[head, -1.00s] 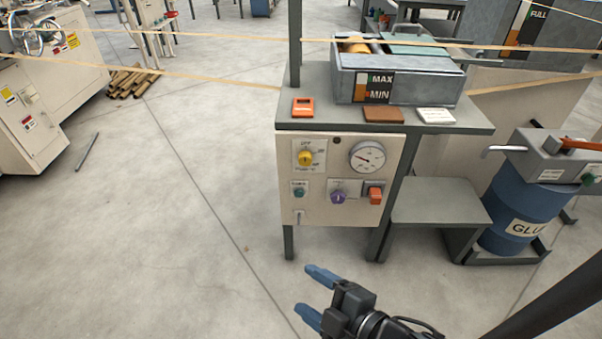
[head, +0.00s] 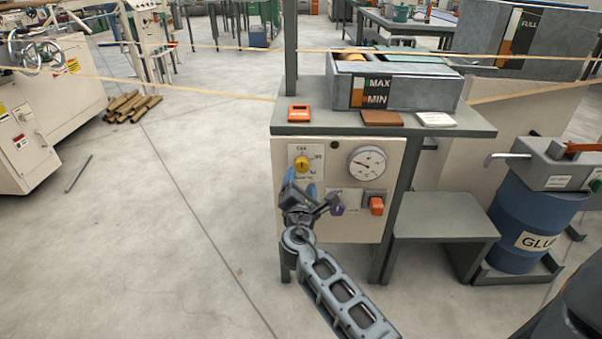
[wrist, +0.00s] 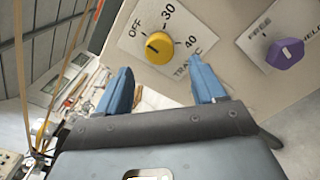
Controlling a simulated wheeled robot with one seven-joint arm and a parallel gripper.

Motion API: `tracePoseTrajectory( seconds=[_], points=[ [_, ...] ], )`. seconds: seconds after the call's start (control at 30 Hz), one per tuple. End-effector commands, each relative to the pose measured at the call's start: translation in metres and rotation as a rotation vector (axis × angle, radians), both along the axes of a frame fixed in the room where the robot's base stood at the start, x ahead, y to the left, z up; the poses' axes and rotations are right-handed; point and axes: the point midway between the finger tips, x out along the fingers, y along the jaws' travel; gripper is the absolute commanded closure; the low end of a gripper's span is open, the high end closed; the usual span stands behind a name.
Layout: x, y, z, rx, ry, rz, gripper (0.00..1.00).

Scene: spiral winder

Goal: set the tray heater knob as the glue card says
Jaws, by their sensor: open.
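The yellow tray heater knob (head: 302,164) is on the upper left of the pale control panel (head: 341,227). In the wrist view the knob (wrist: 158,47) is round, with OFF, 30 and 40 printed around it and a partly covered tray label below. A dark mark shows on its left side; I cannot tell the exact setting. My gripper (head: 300,186) is open and empty, just below the knob in the head view. In the wrist view its blue fingers (wrist: 160,76) are apart, below the knob and not touching it. A white card (head: 437,119) lies on the bench top; its writing is unreadable.
A purple knob (wrist: 285,53) is right of the yellow one. The panel also has a gauge (head: 367,163) and an orange switch (head: 376,206). An orange device (head: 299,113) and a brown block (head: 381,118) lie on the bench. A blue glue drum (head: 525,220) stands right.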

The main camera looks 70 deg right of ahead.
Motion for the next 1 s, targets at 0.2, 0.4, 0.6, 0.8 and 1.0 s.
tracePoseTrajectory(
  seconds=[0.2, 0.4, 0.6, 0.8, 1.0],
  points=[
    [0.013, -0.033, 0.0, 0.001, -0.002, 0.0, 0.31],
    [0.022, -0.052, 0.0, 0.0, -0.003, 0.002, 0.31],
    [0.024, -0.057, 0.0, 0.002, -0.002, 0.003, 0.31],
    [0.024, -0.057, 0.0, 0.002, -0.002, 0.003, 0.34],
    [0.024, -0.057, 0.0, 0.003, -0.003, 0.003, 0.53]
  ],
)
